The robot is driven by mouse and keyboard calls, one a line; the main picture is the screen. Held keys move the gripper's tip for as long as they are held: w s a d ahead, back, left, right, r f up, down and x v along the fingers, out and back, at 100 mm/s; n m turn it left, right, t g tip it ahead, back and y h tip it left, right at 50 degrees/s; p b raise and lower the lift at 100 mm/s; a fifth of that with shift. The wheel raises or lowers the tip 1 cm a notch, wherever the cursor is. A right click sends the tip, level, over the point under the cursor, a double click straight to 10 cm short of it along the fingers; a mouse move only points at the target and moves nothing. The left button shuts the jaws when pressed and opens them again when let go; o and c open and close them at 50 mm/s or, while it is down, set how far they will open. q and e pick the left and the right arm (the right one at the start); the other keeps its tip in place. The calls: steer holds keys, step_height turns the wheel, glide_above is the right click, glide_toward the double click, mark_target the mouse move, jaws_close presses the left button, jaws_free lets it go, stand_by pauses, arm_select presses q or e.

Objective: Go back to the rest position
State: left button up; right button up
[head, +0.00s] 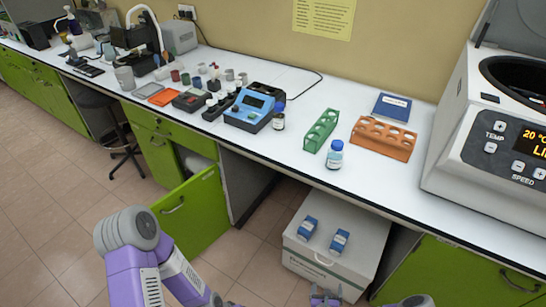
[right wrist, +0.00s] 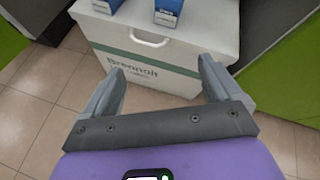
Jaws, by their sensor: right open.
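My right gripper (head: 325,298) shows at the bottom edge of the head view, low in front of the white box under the bench. In the right wrist view (right wrist: 160,82) its two fingers are wide apart with nothing between them, and floor and the box front show beyond. My left arm (head: 150,255) comes in at the lower left of the head view, beside the open green cabinet door. Its gripper is out of the picture.
The white box (head: 335,245) carries two small blue boxes. The white bench (head: 375,180) above holds a bottle (head: 334,155), a green rack (head: 321,130), an orange rack (head: 383,138), a blue device (head: 252,108) and a centrifuge (head: 490,130). A green door (head: 192,212) juts out.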

steer(key=a+r+n+g+y+p, duration=0.15)
steer(key=a+r+n+y, duration=0.35)
steer(key=n, duration=0.6)
steer(key=s+a+r+n+g+y+p, duration=0.1)
steer(key=s+r+n+g, duration=0.4)
steer(key=n, duration=0.6)
steer(key=s+a+r+n+g+y+p, duration=0.1)
steer(key=s+a+r+n+g, duration=0.3)
steer(key=s+n, duration=0.5)
steer(key=r+n+g+y, duration=0.1)
steer(key=n, duration=0.1)
steer(key=shift+s+a+r+n, duration=0.15)
steer(key=shift+s+a+n, duration=0.2)
steer(key=shift+s+n, duration=0.05)
